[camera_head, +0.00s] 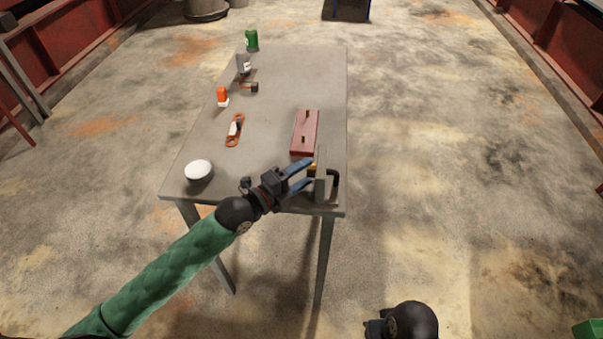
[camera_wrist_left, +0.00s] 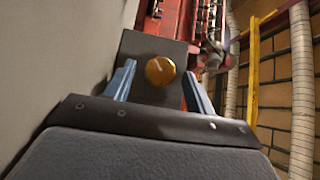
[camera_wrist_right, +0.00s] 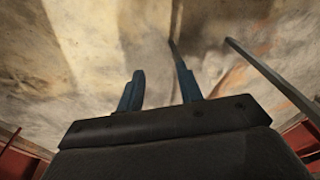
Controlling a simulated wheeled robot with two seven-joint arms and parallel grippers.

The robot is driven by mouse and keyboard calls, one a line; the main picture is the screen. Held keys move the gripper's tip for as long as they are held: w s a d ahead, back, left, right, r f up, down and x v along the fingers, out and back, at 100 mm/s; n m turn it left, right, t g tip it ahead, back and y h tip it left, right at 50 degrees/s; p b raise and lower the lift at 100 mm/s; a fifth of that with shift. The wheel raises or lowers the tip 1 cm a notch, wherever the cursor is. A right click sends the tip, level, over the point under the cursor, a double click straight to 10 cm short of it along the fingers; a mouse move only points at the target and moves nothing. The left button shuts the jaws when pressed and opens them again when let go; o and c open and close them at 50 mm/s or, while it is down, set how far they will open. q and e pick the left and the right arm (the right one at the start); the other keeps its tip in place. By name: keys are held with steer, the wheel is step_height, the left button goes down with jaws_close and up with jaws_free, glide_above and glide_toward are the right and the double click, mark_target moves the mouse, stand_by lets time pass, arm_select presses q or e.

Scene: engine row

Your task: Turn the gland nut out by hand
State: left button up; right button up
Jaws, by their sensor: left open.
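The gland nut, a round brass knob with a line on its face, shows in the left wrist view (camera_wrist_left: 160,71) on a dark upright block (camera_wrist_left: 148,46). In the head view a bit of brass (camera_head: 312,168) shows at the grey upright plate (camera_head: 321,178) near the table's front right corner. My left gripper (camera_head: 303,173) is open, with its blue fingers on either side of the nut in the left wrist view (camera_wrist_left: 160,84). Contact cannot be told. My right gripper (camera_wrist_right: 158,85) is open and empty, away from the table above the floor.
The grey table (camera_head: 275,90) also holds a red block with two brass pegs (camera_head: 304,133), a white round container (camera_head: 198,171), an orange tool (camera_head: 235,130), an orange-capped bottle (camera_head: 222,97) and a green can (camera_head: 252,40). A black bent handle (camera_head: 335,181) sits right of the plate.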

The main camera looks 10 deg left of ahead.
arm_select(q)
steer(key=c, duration=0.9)
steer(key=shift+c, duration=0.4)
arm_select(e)
steer(key=shift+s+d, duration=0.1)
steer(key=shift+f, duration=0.1)
arm_select(q)
steer(key=n+g+y+p, duration=0.1)
steer(key=p, duration=0.3)
steer(key=shift+r, duration=0.3)
steer(key=n+g+p, duration=0.1)
steer(key=p, duration=0.2)
steer(key=n+g+y+p, duration=0.1)
steer(key=p, duration=0.2)
steer(key=shift+w+r+n+g+y, duration=0.1)
steer(key=shift+r+n+g+y, duration=0.1)
steer(key=shift+n+g+y, duration=0.15)
steer(key=shift+n+g+p, duration=0.25)
steer(key=shift+g+p, duration=0.05)
steer(key=shift+g, duration=0.05)
arm_select(e)
steer(key=s+d+f, duration=0.1)
steer(key=d+f, duration=0.1)
steer(key=f, duration=1.6)
steer(key=s+d+f, duration=0.1)
steer(key=f, duration=1.7)
steer(key=shift+s+d+f+h, duration=0.3)
steer(key=shift+d+h, duration=0.1)
